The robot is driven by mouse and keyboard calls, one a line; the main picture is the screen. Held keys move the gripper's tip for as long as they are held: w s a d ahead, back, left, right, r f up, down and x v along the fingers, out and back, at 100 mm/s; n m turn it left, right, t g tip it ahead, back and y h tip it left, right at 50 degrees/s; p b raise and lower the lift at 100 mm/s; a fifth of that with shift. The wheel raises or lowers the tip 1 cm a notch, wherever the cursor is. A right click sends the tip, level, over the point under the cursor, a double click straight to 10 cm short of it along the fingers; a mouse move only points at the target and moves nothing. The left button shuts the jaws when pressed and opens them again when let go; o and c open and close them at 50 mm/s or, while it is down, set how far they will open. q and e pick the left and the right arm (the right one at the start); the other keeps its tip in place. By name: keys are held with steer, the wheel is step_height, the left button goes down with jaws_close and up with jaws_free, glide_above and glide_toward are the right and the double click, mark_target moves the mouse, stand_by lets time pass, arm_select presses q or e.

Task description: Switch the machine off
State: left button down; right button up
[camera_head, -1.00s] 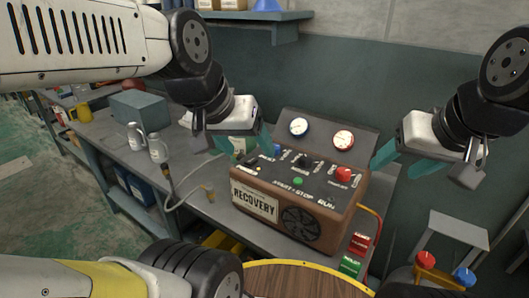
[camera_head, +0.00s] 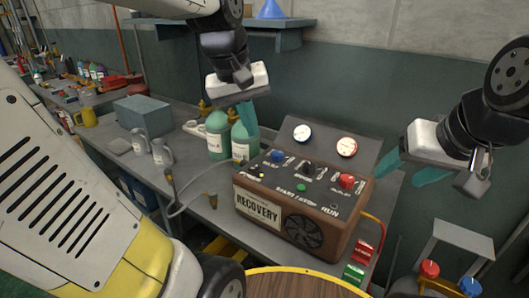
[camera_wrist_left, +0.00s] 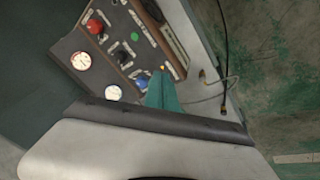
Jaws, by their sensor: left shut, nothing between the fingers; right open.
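The recovery machine (camera_head: 262,205) is a brown box on the grey bench, with a sloped black control panel. The panel holds a blue knob (camera_head: 278,155), a black knob (camera_head: 310,168), a red knob (camera_head: 347,180) and a green start/stop button (camera_head: 301,188). A small orange light (camera_wrist_left: 163,68) glows on the panel in the left wrist view. The RUN lamp (camera_head: 335,210) looks dark. My left gripper (camera_head: 248,118) is shut and empty, pointing down above the panel's back left side. My right gripper (camera_head: 405,172) is open and empty, right of the machine's gauge board.
Two gauges (camera_head: 346,147) stand on the tilted board behind the panel. Green bottles (camera_head: 218,135) stand left of the machine, near a hose (camera_head: 190,205). A round wooden top (camera_head: 300,284) is in front.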

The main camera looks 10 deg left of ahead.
arm_select(q)
steer(key=w+a+n+g, duration=0.2)
steer(key=w+n, duration=0.2)
steer(key=w, duration=0.3)
steer(key=n+g+y, duration=0.2)
steer(key=n+g, duration=0.1)
steer(key=n, duration=0.2)
glide_above(252, 168)
steer(key=w, duration=0.2)
step_height(252, 168, down, 3)
steer(key=shift+w+d+f+n, duration=0.25)
steer(key=shift+d+f+n, duration=0.15)
steer(key=shift+f, duration=0.15)
steer(key=f, duration=0.4)
steer(key=s+f, duration=0.1)
steer(key=f, duration=0.9)
steer(key=shift+s+a, duration=0.4)
